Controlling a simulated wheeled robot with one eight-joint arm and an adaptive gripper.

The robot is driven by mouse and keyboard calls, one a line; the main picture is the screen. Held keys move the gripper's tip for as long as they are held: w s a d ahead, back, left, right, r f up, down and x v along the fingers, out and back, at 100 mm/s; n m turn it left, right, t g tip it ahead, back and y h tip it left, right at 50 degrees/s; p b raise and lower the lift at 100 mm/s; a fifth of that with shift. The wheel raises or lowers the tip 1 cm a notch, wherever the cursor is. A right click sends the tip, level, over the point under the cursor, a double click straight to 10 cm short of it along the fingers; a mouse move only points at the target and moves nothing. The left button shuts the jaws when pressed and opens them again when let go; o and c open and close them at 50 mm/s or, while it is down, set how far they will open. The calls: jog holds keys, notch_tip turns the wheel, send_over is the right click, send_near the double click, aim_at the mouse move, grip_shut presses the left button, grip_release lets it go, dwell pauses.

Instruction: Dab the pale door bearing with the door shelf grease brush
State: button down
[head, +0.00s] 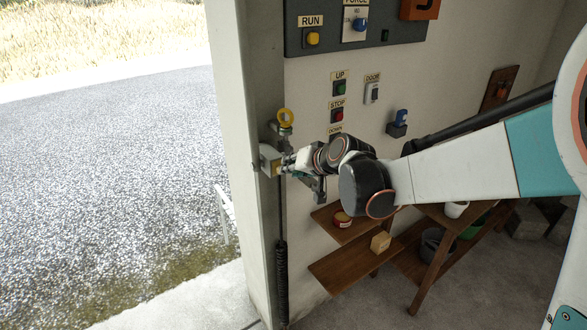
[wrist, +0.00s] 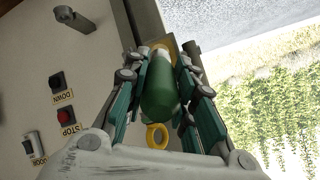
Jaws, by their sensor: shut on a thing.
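My gripper (head: 287,166) is at the door post in the head view, right in front of a pale block with a yellowish face (head: 268,160), which looks like the door bearing. In the wrist view my gripper (wrist: 160,80) is shut on the green handle of the grease brush (wrist: 159,92). The brush points away from my wrist, its pale end at a tan-yellow patch of the bearing (wrist: 158,46). The bristles are hidden, so I cannot tell whether they touch it. In the head view the brush is mostly hidden by my gripper.
The door buttons (head: 338,103) are on the wall to the right. A wooden shelf (head: 340,270) with a tin (head: 342,219) and block (head: 381,242) stands below.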

jog(key=shift+f, duration=0.1)
jog(key=shift+f+b, duration=0.85)
jog(key=shift+f, duration=0.05)
jog(key=shift+r, duration=0.15)
jog(key=shift+r+p, duration=0.55)
jog(key=shift+r, duration=0.35)
jog(key=shift+f, duration=0.1)
jog(key=shift+f+b, duration=0.9)
jog(key=shift+f, duration=0.05)
jog(key=shift+r, duration=0.25)
